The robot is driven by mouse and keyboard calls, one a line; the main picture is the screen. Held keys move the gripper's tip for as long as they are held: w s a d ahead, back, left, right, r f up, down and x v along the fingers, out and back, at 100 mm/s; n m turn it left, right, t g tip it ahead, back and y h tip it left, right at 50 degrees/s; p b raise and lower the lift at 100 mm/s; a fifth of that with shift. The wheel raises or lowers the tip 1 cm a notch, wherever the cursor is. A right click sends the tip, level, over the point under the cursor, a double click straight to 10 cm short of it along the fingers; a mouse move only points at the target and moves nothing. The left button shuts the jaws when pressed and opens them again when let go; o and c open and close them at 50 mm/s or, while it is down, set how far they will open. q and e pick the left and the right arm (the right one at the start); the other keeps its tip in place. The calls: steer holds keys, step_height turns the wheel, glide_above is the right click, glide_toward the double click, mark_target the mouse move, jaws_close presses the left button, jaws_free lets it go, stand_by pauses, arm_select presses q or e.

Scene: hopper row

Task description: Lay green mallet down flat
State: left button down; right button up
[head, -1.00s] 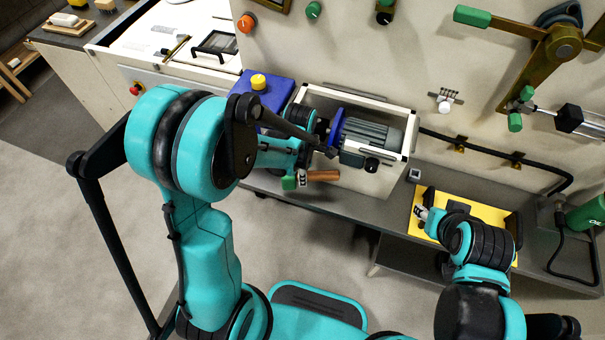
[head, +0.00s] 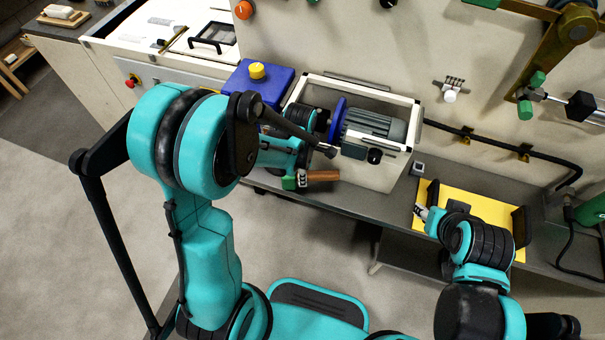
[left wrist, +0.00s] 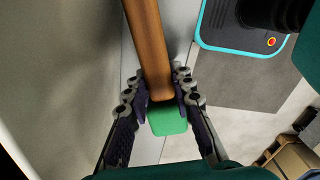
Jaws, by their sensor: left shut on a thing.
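The green mallet shows a brown wooden handle (head: 323,175) and a green part (head: 289,183) in the head view. My left gripper (head: 303,180) is shut on it in front of the motor housing, near the bench's front edge. In the left wrist view, the jaws (left wrist: 158,92) close on both sides of the mallet where the brown handle (left wrist: 148,45) meets the green part (left wrist: 167,120). The handle points away from the gripper. I cannot tell whether the mallet touches the bench.
A motor (head: 372,125) sits in a white-framed housing behind the mallet. A blue box (head: 248,92) with a yellow knob stands left of it. The yellow tray (head: 492,207) lies on the grey bench at right. A black cable (head: 480,140) runs along the wall.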

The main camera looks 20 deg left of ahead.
arm_select(q)
steer(key=shift+f, duration=0.35)
steer(key=shift+r, duration=0.1)
steer(key=c, duration=1.2)
jaws_free()
step_height(320, 180, up, 12)
steer(key=shift+a, duration=0.15)
